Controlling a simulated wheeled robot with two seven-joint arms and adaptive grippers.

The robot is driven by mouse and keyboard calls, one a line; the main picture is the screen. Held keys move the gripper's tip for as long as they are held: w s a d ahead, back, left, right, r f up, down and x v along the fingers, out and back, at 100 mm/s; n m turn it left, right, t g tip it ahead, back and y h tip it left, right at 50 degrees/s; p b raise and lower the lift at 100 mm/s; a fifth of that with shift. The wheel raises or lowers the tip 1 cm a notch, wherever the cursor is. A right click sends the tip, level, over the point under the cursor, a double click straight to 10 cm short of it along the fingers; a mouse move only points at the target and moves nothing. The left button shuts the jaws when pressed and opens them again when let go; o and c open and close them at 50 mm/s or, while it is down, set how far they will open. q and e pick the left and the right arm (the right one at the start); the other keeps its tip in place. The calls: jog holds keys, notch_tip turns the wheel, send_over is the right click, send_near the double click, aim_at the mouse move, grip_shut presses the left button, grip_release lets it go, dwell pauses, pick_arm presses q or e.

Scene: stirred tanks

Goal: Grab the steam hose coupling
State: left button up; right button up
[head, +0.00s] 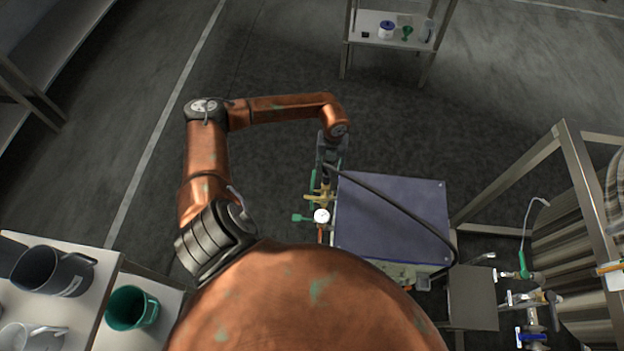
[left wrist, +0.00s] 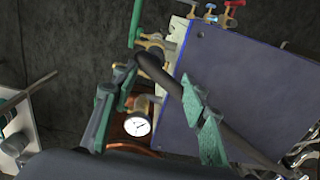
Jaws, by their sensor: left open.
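The black steam hose (head: 395,204) arches over the blue-grey top of a box-shaped unit (head: 392,215). Its dark coupling end (head: 326,182) sits at the brass fittings on the unit's left side. My left gripper (head: 330,155) is just above this end and partly covers it. In the left wrist view, the green fingers of my left gripper (left wrist: 157,82) are apart, and the thick hose end (left wrist: 150,66) shows between them. I cannot tell whether a finger touches it. My right gripper is not in view.
A white-faced gauge (head: 321,215) and a green-handled valve (head: 303,218) stand close to the coupling. A metal frame with piping (head: 520,300) is at the right. A bench with a grey jug (head: 55,272) and green jug (head: 131,307) is at lower left.

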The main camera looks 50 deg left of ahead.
aim_at(327, 175)
pick_arm(q)
jog(key=shift+s+a+f, duration=0.1)
jog(key=shift+s+f, duration=0.05)
jog(key=shift+f, duration=0.25)
jog(key=f, duration=0.4)
jog(key=f+b, duration=0.1)
jog(key=f, duration=0.2)
jog(key=shift+s+a, duration=0.15)
jog(key=shift+a, duration=0.1)
jog(key=shift+c, duration=0.7)
grip_shut()
